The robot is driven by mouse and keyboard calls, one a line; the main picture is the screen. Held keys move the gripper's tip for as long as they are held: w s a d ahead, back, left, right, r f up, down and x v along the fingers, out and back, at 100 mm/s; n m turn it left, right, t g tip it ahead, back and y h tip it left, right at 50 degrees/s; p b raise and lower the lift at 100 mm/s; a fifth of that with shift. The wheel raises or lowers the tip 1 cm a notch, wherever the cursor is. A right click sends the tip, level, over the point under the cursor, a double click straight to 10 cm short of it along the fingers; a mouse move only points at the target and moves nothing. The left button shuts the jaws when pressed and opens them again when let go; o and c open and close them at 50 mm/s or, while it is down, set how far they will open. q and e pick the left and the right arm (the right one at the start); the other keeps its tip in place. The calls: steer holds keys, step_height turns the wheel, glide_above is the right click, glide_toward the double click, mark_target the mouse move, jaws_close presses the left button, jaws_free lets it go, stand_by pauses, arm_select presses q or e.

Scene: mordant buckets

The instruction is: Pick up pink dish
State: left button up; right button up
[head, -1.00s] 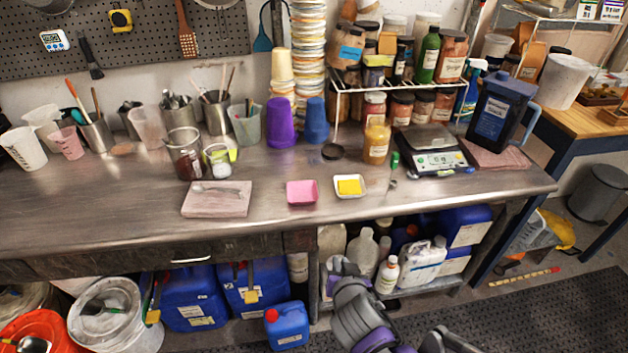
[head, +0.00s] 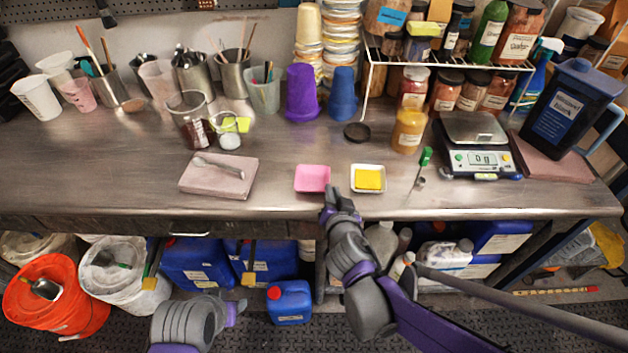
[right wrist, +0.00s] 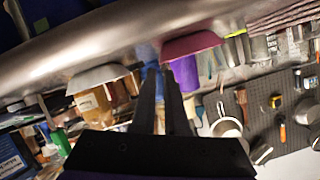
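The pink dish (head: 312,178) is a small square tray near the front edge of the steel bench. In the right wrist view it shows at the upper middle (right wrist: 190,45). My right gripper (head: 334,192) is at the bench's front edge, just right of the dish and apparently empty. In the right wrist view its two dark fingers (right wrist: 162,75) have a narrow gap between them, with nothing in it, and point up beside the dish. My left gripper (head: 236,312) is low in front of the bench; its fingers are too unclear to judge.
A white dish with a yellow block (head: 368,180) stands close on the right of my right gripper. A pink slab with a spoon (head: 218,176) lies to the left. Purple (head: 301,92) and blue (head: 343,95) cups stand behind. Bare bench (head: 270,165) lies between slab and dish.

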mark_target(329, 178)
steer(key=x, duration=0.7)
steer(key=shift+w, duration=0.2)
jaws_close()
steer(key=shift+r, duration=0.1)
